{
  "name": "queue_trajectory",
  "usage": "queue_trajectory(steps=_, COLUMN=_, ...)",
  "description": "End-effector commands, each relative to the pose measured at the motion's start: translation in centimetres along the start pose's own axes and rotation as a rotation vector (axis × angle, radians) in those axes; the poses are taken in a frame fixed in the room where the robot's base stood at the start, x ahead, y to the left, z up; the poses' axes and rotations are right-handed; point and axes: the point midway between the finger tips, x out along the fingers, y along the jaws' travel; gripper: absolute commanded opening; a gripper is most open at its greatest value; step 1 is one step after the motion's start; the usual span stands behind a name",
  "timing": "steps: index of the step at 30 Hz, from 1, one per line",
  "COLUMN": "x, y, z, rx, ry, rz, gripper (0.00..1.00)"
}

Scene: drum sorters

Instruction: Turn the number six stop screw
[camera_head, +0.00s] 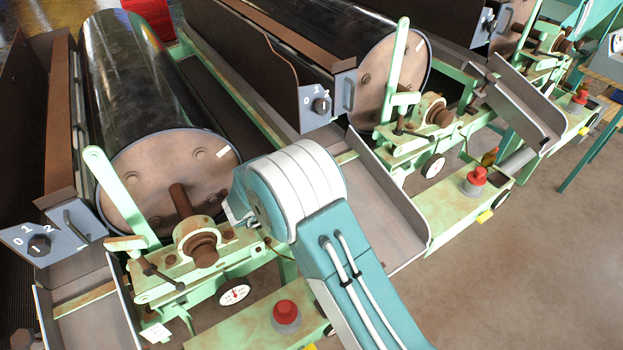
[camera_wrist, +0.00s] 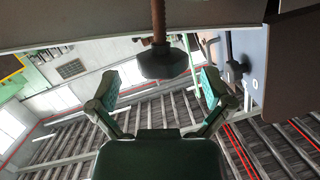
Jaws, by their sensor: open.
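My gripper (camera_wrist: 160,84) is open and empty in the wrist view, its two fingers spread wide. A dark, rounded screw head or knob (camera_wrist: 163,62) on a brown stem hangs between and just beyond the fingertips, apart from both. I see no number on it, so I cannot tell whether it is the number six stop screw. In the head view my teal and white arm reaches in from the bottom, and my gripper is hidden behind it. The near drum sorter (camera_head: 152,120) has a dark drum, with a brown shaft fitting (camera_head: 203,250) at its front end.
A numbered switch panel (camera_head: 55,236) stands left and another (camera_head: 328,104) at upper middle. A green lever (camera_head: 118,190) and a red button (camera_head: 286,312) are on the near machine. A second drum (camera_head: 345,45) stands behind my arm. The floor (camera_head: 530,260) at right is clear.

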Motion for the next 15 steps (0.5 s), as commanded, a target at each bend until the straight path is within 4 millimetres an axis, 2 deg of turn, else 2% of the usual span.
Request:
queue_trajectory(steps=3, x=-2.8, y=-0.1, z=0.0, rx=0.000, ry=-0.001, rz=-0.005, gripper=1.00)
queue_trajectory(steps=9, x=-6.8, y=-0.1, z=0.1, rx=0.000, ry=-0.002, rz=-0.004, gripper=1.00)
queue_trajectory(steps=15, x=-8.9, y=0.0, z=0.1, rx=0.000, ry=-0.001, rz=-0.001, gripper=1.00)
